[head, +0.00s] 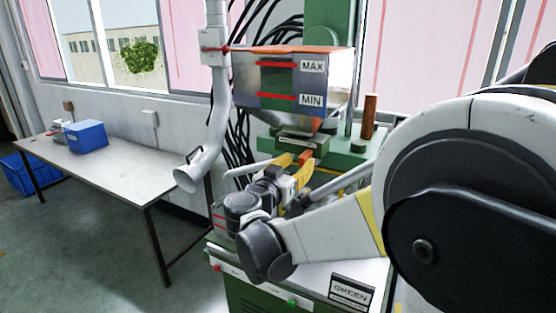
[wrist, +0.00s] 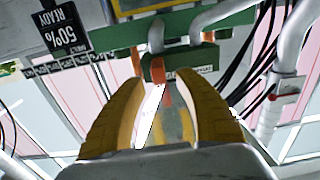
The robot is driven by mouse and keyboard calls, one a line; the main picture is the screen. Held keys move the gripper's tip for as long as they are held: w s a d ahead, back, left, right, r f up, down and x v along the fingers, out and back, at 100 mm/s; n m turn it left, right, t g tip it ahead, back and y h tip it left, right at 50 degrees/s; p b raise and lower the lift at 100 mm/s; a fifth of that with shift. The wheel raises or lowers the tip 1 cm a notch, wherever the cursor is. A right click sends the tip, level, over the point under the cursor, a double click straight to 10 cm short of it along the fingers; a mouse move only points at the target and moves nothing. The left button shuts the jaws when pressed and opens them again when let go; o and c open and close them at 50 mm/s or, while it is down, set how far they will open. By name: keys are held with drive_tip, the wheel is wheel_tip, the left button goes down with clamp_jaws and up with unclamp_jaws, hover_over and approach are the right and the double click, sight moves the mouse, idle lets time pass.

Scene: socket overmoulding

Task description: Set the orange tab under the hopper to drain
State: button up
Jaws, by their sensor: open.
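The orange tab (head: 306,156) sits just under the clear-sided hopper (head: 282,82) on the green machine. In the wrist view the orange tab (wrist: 158,70) shows near the picture's middle, at a green block. My gripper (head: 294,166) has yellow fingers and is open, raised towards the tab from the front. In the wrist view my gripper (wrist: 159,78) has one finger on each side of the tab, with visible gaps. I cannot tell how far the tab lies between the fingers in depth. Any markings for the tab's positions are too small to read.
A grey pipe (head: 218,125) hangs left of the hopper, with black cables (head: 238,130) behind it. A brown-orange cylinder (head: 369,117) stands right of the hopper. A table (head: 120,167) with a blue bin (head: 86,136) stands at the left. Open floor lies between table and machine.

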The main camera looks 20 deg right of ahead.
sight(301, 160)
drive_tip(key=x, duration=0.4)
clamp_jaws()
drive_tip(key=w+a, duration=0.1)
drive_tip(key=w, duration=0.1)
drive_tip(key=w+a, duration=0.4)
drive_tip(key=shift+w+r+b, duration=0.1)
drive_tip(key=shift+w+b, duration=0.15)
drive_tip(key=shift+b, duration=0.05)
drive_tip(key=shift+c, duration=1)
unclamp_jaws()
drive_tip(key=shift+o, duration=1)
drive_tip(key=shift+w+a, duration=0.1)
drive_tip(key=shift+w, duration=0.1)
drive_tip(key=shift+s, duration=0.1)
